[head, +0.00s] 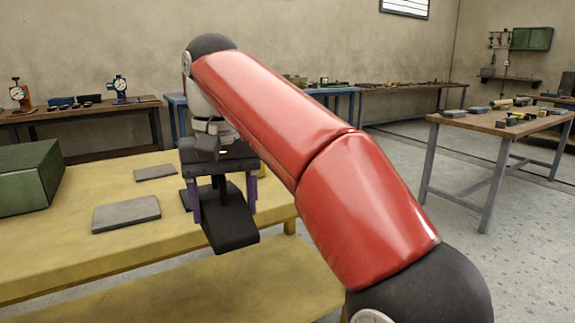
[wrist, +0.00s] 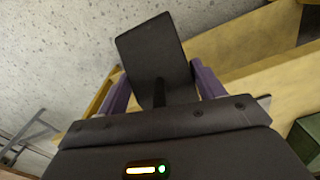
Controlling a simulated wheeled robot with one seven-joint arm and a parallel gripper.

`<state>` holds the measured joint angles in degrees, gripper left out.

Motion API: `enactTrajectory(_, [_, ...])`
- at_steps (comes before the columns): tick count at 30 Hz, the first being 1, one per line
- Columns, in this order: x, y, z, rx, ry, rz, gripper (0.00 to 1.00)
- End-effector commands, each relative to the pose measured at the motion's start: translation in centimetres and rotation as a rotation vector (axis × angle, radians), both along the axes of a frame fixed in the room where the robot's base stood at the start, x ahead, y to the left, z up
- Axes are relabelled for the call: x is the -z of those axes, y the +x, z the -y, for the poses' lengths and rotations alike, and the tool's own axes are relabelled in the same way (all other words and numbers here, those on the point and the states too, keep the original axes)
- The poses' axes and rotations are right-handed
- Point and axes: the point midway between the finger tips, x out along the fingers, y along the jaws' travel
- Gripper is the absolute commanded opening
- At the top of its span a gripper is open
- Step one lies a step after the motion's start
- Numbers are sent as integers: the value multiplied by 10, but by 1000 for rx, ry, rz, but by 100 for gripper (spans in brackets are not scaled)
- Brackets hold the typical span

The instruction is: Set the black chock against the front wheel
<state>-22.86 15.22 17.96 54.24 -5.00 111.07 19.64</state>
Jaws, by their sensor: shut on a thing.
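My gripper (head: 222,198) has two purple fingers, set wide apart. It is shut on a black piece (head: 231,232), which looks like the black chock, with a flat slab and a thin dark post. In the wrist view the slab (wrist: 150,48) stands out beyond the fingers (wrist: 163,88), tilted in the picture. In the head view it shows against the yellow table's near right edge. I cannot tell whether it touches the table. No wheel can be made out in either view.
The yellow table (head: 100,262) carries two flat grey plates (head: 127,213) (head: 155,172) and a green box (head: 28,178) at the left. My red arm hides much of the middle. Benches (head: 500,122) with small items stand behind; grey floor is open at the right.

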Motion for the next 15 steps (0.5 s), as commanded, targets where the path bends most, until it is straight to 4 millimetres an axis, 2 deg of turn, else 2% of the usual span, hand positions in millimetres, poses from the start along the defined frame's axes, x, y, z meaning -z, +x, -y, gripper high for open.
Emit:
enactTrajectory(8, [43, 36, 9, 45, -4, -5, 29])
enactTrajectory(11, [63, 51, 14, 65, -3, -4, 29])
enactTrajectory(15, [101, 76, 28, 99, -4, -7, 29])
